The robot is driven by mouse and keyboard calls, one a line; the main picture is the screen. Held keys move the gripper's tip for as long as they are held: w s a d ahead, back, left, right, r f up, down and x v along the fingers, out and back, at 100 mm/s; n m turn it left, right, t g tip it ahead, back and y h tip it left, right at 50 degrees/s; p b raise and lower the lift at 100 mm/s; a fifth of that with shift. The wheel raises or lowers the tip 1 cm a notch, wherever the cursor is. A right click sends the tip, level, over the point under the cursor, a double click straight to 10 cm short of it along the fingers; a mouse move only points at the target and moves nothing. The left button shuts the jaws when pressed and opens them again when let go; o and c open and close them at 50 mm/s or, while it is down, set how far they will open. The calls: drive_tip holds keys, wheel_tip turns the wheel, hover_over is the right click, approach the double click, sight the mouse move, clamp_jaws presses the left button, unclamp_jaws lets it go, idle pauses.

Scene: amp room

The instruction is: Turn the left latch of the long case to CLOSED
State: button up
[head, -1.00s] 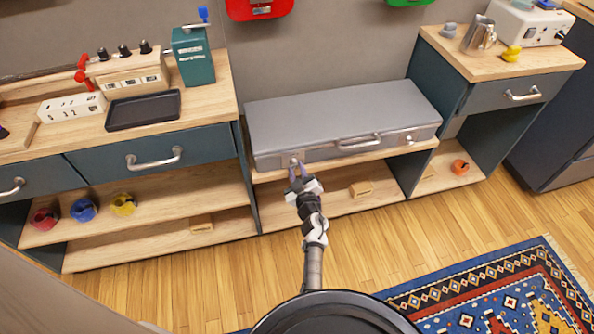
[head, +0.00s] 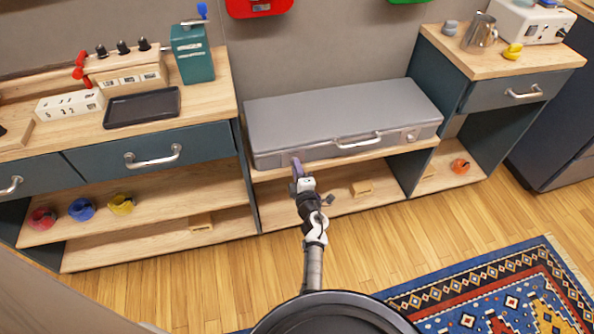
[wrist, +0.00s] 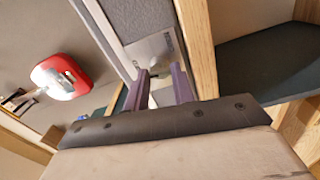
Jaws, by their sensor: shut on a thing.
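The long grey case (head: 340,112) lies on a wooden shelf between the two counters in the head view. Its front has a bar handle (head: 358,141) in the middle and a right latch (head: 411,136). My gripper (head: 296,166) is at the left latch, at the front left of the case, and mostly hides it. In the wrist view the purple fingers (wrist: 161,82) stand at the pale metal latch plate (wrist: 153,50), shut on the latch knob between them. The knob itself is hardly visible, so its setting cannot be read.
A left counter (head: 215,98) with a drawer and a right counter (head: 465,62) flank the case. Small wooden blocks (head: 362,188) lie on the shelf below. The floor in front is open, with a patterned rug (head: 480,300) at right.

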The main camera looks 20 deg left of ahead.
drive_tip(key=shift+n, duration=0.7)
drive_tip(key=o, duration=1)
drive_tip(key=p+v, duration=0.3)
drive_tip(key=v, duration=1.1)
